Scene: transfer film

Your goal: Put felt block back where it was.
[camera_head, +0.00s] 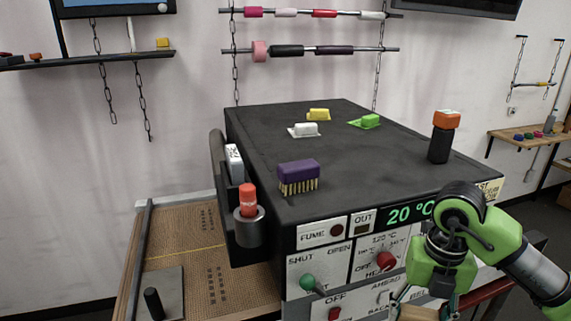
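I cannot be sure which thing is the felt block. A small white and grey block (234,161) stands in the black side holder (221,190) on the machine's left side. A white piece on a flat base (304,130) lies on the dark machine top (365,160), near a yellow one (318,114) and a green one (366,121). My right gripper (424,302) is low at the bottom edge, in front of the machine's control panel. My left gripper is out of view.
A purple brush (298,172) sits at the top's front edge, and a black bottle with an orange cap (443,140) stands at the right. A red-orange bottle (247,199) stands in a side cup. Rollers (287,51) hang behind. The top's middle is clear.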

